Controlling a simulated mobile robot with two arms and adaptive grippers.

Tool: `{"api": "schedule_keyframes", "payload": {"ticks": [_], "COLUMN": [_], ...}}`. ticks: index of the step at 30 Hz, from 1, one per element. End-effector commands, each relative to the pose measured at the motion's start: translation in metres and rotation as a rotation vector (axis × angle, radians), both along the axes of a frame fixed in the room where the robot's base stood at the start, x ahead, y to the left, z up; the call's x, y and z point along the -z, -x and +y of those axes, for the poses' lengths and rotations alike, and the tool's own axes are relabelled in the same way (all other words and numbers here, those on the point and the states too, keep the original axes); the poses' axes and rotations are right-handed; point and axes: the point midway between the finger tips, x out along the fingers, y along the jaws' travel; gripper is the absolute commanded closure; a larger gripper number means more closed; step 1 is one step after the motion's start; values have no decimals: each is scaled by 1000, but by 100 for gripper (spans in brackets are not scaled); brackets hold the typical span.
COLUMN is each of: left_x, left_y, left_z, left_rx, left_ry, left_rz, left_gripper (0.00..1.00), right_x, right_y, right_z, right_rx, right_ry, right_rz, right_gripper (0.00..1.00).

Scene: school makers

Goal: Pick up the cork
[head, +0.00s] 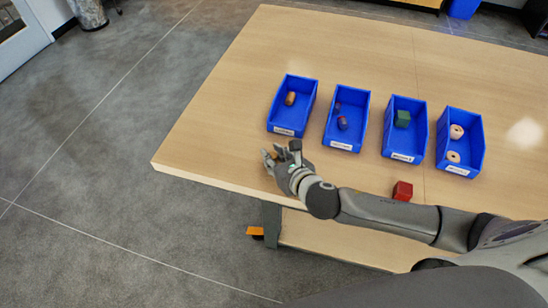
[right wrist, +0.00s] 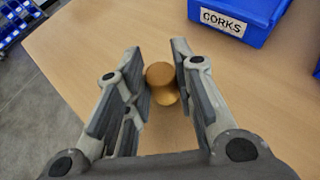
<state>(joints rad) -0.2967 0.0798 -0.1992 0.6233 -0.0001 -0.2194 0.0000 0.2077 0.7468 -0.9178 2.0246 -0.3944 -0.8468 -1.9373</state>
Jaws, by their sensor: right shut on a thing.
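The cork (right wrist: 161,82) is a tan-brown cylinder between the two fingers of my right gripper (right wrist: 162,85) in the right wrist view. The gripper is shut on it, close over the wooden table. In the head view my right gripper (head: 280,155) is at the table's near left edge, just in front of the leftmost blue bin, with the cork mostly hidden by the fingers. That blue bin (head: 284,131), labelled CORKS in the right wrist view (right wrist: 238,45), holds another brown cork (head: 290,98). My left gripper is in neither view.
Three more blue bins stand to the right: one with small red and blue pieces (head: 342,123), one with a green cube (head: 402,118), one with pale rings (head: 455,131). A red cube (head: 403,191) lies near the front edge. The table's left part (head: 215,130) is clear.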

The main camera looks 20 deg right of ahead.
Motion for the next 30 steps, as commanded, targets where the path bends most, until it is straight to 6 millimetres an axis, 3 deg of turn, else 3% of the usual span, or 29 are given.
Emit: {"api": "schedule_keyframes", "payload": {"ticks": [7, 17, 20, 24, 30], "left_x": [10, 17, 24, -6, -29], "left_y": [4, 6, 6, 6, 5], "left_z": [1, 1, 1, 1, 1], "left_rx": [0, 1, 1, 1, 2], "left_ry": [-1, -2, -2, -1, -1], "left_rz": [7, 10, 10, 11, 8], "left_gripper": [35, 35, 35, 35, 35], "right_x": [-30, -89, -93, -114, -122], "right_y": [-1, 45, 62, 83, 101], "right_z": [0, -28, -38, -51, -61], "right_rx": [-3, -4, -3, -1, -1], "right_ry": [0, 4, 6, 6, 4], "right_rz": [-8, -4, 1, 7, 4], "right_gripper": [83, 83, 83, 83, 83]}}
